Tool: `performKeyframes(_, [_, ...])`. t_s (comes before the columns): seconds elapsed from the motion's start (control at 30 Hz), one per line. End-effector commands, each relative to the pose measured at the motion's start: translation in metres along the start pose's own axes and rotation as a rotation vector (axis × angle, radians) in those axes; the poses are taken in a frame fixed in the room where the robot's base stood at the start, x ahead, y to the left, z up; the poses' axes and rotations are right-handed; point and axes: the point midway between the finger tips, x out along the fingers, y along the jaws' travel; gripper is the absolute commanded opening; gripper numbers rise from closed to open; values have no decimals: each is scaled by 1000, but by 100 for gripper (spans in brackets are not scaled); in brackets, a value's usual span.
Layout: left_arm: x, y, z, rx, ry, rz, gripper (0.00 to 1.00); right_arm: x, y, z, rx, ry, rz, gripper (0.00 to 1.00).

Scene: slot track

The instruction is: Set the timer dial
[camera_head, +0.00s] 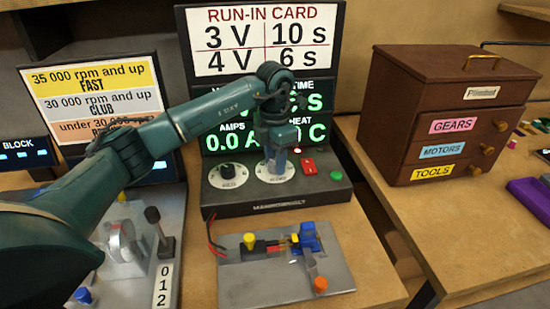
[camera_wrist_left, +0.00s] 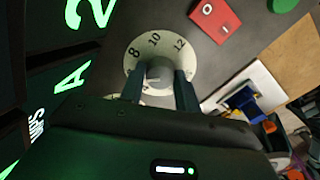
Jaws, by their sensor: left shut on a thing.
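The run-in power unit has two white dials on its sloped front panel. The right dial (camera_wrist_left: 137,50), with 8, 10 and 12 readable in the left wrist view, has a grey knob (camera_wrist_left: 159,73) at its centre. My left gripper (camera_head: 276,172) reaches down onto this dial, and its two fingers (camera_wrist_left: 160,88) are shut on the knob. In the head view the gripper hides most of that knob and part of the dial's scale. The left dial (camera_head: 228,175) with a black knob stands free. The run-in card (camera_head: 264,40) reads 3 V 10 s and 4 V 6 s. My right gripper is in neither view.
A red switch (camera_head: 308,168) and a green button (camera_head: 336,204) sit right of the dials. A grey fixture plate (camera_head: 325,279) with a small blue motor holder lies in front. A brown drawer chest (camera_head: 390,120) stands at right. My left arm crosses the green display.

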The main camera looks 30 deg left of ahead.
Motion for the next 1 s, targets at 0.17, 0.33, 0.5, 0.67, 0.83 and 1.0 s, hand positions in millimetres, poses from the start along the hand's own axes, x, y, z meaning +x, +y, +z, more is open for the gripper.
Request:
performKeyframes(0.17, [0, 0, 0, 0, 0, 0, 12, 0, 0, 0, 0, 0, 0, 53])
performKeyframes(0.33, [0, 0, 0, 4, 0, 0, 9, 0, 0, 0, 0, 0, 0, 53])
performKeyframes(0.5, [0, 0, 0, 39, 0, 0, 9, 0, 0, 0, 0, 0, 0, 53])
performKeyframes(0.67, [0, 0, 0, 119, 0, 0, 9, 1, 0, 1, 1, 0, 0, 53])
performKeyframes(0.83, [0, 0, 0, 252, 0, 0, 9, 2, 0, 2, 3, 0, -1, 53])
performKeyframes(1.0, [-1, 1, 0, 412, -1, 2, 9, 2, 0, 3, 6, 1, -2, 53])
